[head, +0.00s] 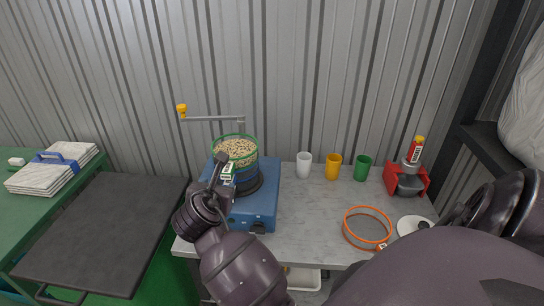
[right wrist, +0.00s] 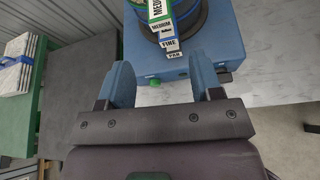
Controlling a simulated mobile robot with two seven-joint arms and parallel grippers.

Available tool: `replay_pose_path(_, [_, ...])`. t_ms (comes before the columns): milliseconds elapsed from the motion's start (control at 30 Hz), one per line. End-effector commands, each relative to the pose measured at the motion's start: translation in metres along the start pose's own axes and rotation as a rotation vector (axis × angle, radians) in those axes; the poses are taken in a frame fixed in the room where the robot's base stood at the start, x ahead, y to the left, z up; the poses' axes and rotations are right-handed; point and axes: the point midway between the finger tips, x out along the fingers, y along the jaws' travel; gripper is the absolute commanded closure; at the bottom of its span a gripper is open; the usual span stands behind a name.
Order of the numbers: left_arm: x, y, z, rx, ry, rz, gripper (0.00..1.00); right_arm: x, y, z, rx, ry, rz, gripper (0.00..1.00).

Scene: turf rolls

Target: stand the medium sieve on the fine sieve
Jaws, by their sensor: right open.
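The medium sieve (head: 251,160), green-rimmed and full of pale pellets, stands on top of the stack on the blue machine. Its MEDIUM label (right wrist: 160,12) shows in the right wrist view. The fine sieve, with its blue FINE label (right wrist: 170,44), is directly beneath it, and the PAN label (right wrist: 175,55) is below that. The medium sieve looks level; the contact all round is partly hidden by my arm. My right gripper (right wrist: 162,80) is open and empty, just in front of the labels; it also shows in the head view (head: 222,172). My left gripper is not in view.
The blue machine (head: 263,200) has a crank arm (head: 212,118) over the stack. An orange-rimmed sieve (head: 347,228) and a white lid (head: 415,226) lie at right. Cups (head: 333,167) and a red holder (head: 420,182) stand at the back. The grey counter between is clear.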

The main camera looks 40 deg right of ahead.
Motion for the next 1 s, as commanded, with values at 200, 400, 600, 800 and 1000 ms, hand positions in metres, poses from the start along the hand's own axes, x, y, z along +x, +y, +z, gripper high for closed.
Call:
replay_pose_path(200, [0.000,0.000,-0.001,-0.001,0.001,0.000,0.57,0.013,-0.030,-0.065,0.377,0.122,0.116,0.41])
replay_pose_path(400, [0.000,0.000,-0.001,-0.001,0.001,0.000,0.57,0.012,-0.062,-0.123,0.794,0.290,0.168,0.41])
replay_pose_path(600, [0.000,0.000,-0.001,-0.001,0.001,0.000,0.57,0.000,-0.100,-0.175,1.242,0.480,0.145,0.41])
replay_pose_path(800, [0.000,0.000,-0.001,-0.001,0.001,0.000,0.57,-0.022,-0.144,-0.217,1.714,0.667,0.035,0.41])
replay_pose_path(1000, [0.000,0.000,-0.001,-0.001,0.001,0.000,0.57,-0.045,-0.184,-0.244,2.135,0.804,-0.120,0.41])
